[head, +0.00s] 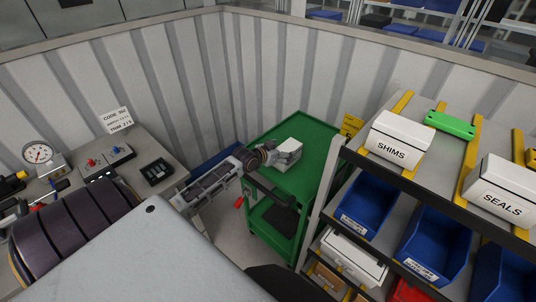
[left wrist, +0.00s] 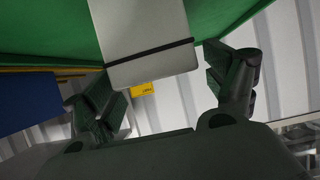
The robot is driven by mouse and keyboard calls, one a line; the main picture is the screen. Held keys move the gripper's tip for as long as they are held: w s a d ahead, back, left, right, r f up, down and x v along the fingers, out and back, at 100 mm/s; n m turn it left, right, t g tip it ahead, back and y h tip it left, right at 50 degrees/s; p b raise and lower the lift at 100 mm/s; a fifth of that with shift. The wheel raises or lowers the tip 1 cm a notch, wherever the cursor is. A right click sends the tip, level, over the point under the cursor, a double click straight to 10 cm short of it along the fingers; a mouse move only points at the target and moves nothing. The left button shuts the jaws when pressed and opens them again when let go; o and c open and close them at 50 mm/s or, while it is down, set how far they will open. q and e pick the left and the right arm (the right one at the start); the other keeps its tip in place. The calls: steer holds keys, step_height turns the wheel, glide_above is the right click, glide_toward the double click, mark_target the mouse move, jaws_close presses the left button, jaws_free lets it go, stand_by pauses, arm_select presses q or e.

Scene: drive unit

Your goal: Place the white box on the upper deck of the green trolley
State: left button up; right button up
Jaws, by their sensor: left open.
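The white box (head: 289,152) sits on the upper deck of the green trolley (head: 312,153), near the edge facing my left arm. My left gripper (head: 266,155) is beside the box at its left side. In the left wrist view, the white box (left wrist: 150,35) with a dark band reaches toward the gap between the two open fingers (left wrist: 167,88). Both fingers stand apart from its sides. The green deck (left wrist: 55,30) shows on both sides of the box. The underside of the box is hidden. My right gripper is not in view.
A shelf rack (head: 385,180) stands close to the trolley's right, with a SHIMS box (head: 401,140), a SEALS box (head: 501,187) and blue bins (head: 368,205). A bench (head: 135,170) with a gauge and switches is at left. A ribbed wall (head: 190,75) closes off the back.

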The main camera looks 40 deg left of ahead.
arm_select(q)
steer(key=v, duration=1)
stand_by(0.5)
steer(key=shift+s+r, duration=0.1)
stand_by(1.8)
